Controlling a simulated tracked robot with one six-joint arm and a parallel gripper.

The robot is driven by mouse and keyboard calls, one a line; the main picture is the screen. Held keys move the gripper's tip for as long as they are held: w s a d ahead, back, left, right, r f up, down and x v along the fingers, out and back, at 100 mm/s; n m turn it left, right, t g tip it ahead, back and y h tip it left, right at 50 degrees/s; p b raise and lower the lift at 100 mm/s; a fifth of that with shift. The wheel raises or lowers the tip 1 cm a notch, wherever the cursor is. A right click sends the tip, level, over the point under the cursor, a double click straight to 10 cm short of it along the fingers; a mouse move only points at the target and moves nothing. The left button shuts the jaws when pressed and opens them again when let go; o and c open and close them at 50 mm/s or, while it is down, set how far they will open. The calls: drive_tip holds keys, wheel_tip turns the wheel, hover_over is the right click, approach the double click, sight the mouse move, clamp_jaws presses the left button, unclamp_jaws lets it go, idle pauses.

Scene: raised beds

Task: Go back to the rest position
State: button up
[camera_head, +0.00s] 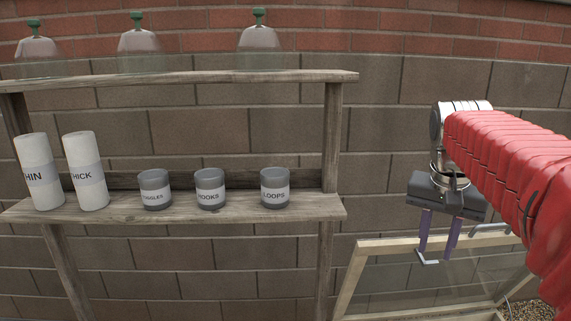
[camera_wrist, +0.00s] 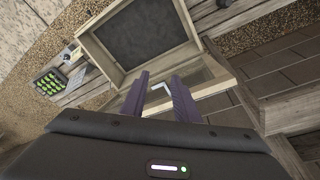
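My gripper (camera_head: 436,252) hangs from the red-sleeved arm at the right of the head view, its purple fingers pointing down. In the wrist view its two fingers (camera_wrist: 160,98) stand apart with a gap between them. A pale bent handle (camera_wrist: 161,88) shows between the fingertips in that view. In the head view a pale bent piece (camera_head: 428,262) is at the fingertips. I cannot tell whether the fingers touch it. The gripper is in front of a wood-framed glass panel (camera_head: 352,280).
A wooden shelf (camera_head: 235,208) at the left holds two tall white canisters (camera_head: 85,172) and three grey pots, LOOPS (camera_head: 275,190) rightmost. Glass cloches (camera_head: 259,38) stand on the top board. A brick wall is behind. The wrist view shows a wooden box (camera_wrist: 108,70) with dark inside and a green-celled tray (camera_wrist: 47,84).

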drive_tip(key=s+a+f+n+t+y, duration=0.1)
drive_tip(key=s+a+f+n, duration=0.2)
drive_tip(key=s+a+f, duration=0.3)
drive_tip(key=s+a+f+n+t, duration=0.2)
drive_tip(key=s+a+f+n, duration=0.2)
drive_tip(key=s+a+f, duration=0.3)
drive_tip(key=s+a, duration=0.1)
drive_tip(key=s, duration=0.3)
drive_tip(key=shift+s+a+t+y, duration=0.25)
drive_tip(key=shift+a+t+y, duration=0.05)
drive_tip(key=shift+a+y, duration=0.1)
idle(1.4)
